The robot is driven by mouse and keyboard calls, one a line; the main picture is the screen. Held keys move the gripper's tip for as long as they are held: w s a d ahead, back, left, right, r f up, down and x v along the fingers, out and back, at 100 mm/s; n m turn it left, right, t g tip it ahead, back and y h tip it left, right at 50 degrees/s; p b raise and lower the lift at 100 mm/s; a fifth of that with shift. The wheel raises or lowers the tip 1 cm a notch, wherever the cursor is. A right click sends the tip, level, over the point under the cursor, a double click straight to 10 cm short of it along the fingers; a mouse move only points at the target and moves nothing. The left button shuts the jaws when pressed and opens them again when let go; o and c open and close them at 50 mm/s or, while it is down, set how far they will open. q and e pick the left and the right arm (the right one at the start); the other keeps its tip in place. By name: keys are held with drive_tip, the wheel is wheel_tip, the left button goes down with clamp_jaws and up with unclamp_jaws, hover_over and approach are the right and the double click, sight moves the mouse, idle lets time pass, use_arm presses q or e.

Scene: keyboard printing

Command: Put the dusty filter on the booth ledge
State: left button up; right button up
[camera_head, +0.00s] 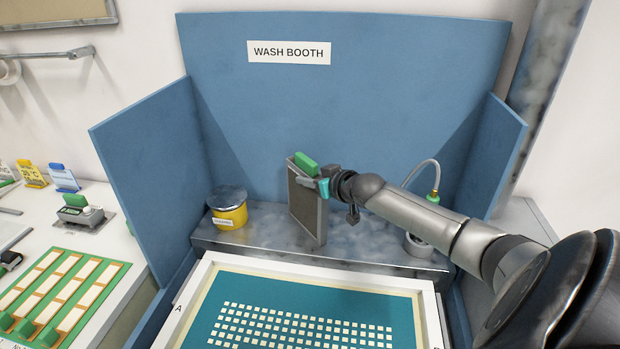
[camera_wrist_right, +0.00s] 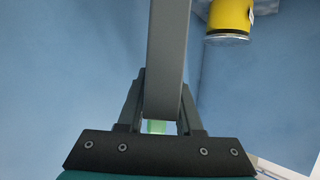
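The dusty filter (camera_head: 307,208) is a flat grey-brown panel with a lighter frame and a green tab (camera_head: 306,161) on top. It stands upright over the metal booth ledge (camera_head: 280,242); I cannot tell whether its lower edge touches the ledge. My right gripper (camera_head: 318,185) is at the filter's upper part. In the right wrist view, the filter's grey edge (camera_wrist_right: 165,60) runs between the two fingers (camera_wrist_right: 160,110), which are closed on it. My left gripper is not in view.
A yellow tub (camera_head: 229,212) with a grey lid stands on the ledge's left. A small cup (camera_head: 418,245) and a curved hose are at right. Blue booth walls (camera_head: 150,170) enclose the sides. A white-framed screen (camera_head: 310,275) lies in front.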

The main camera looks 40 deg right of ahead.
drive_tip(key=o, duration=0.4)
drive_tip(key=shift+c, duration=0.2)
drive_tip(key=p+v, duration=0.3)
drive_tip(key=v, duration=0.9)
drive_tip(key=shift+r, duration=0.25)
